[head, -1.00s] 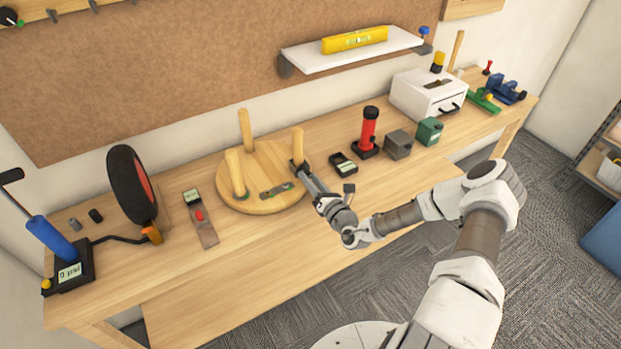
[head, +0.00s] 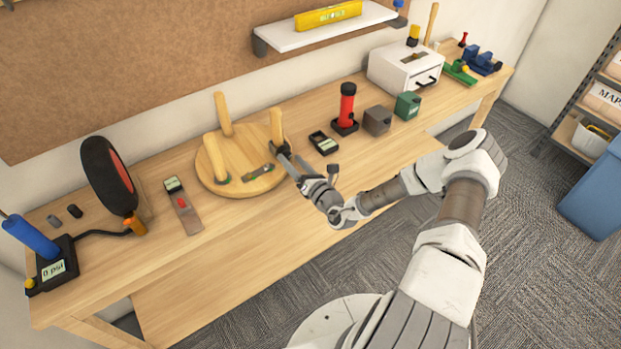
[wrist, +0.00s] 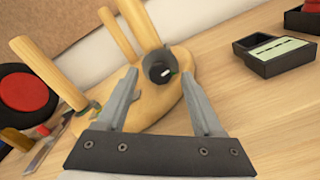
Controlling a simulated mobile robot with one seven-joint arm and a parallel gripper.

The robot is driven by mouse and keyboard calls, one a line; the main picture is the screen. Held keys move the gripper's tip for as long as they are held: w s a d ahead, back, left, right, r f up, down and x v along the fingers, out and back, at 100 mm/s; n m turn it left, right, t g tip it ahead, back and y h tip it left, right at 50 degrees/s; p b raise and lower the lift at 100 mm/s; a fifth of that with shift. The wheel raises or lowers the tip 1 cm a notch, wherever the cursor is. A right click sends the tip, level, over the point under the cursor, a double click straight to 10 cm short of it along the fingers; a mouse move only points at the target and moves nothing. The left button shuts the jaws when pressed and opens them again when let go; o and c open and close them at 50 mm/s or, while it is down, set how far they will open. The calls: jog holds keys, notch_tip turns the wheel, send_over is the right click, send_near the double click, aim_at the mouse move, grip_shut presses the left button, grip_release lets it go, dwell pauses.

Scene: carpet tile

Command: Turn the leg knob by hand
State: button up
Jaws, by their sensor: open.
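A round wooden stool seat (head: 245,158) lies upside down on the bench with its three legs pointing up. A dark round knob (wrist: 160,67) sits at the foot of the right leg (head: 277,124). In the wrist view, that leg (wrist: 138,24) rises behind the knob, which has a small pale mark. My gripper (wrist: 158,79) is open, with one finger on each side of the knob in the picture. Whether the fingers touch it cannot be told. In the head view my gripper (head: 282,151) hides most of the knob.
A flat tool (head: 258,173) lies on the seat. A small dark box (head: 323,143) stands right of the stool, with a red cylinder (head: 346,108) behind it. A level with a red button (head: 182,205) and a wheel (head: 109,175) are to the left. The bench front is clear.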

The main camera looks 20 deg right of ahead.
jog(key=b+v, duration=0.1)
jog(key=v, duration=1.5)
jog(key=shift+s, duration=0.2)
jog(key=shift+d, duration=0.1)
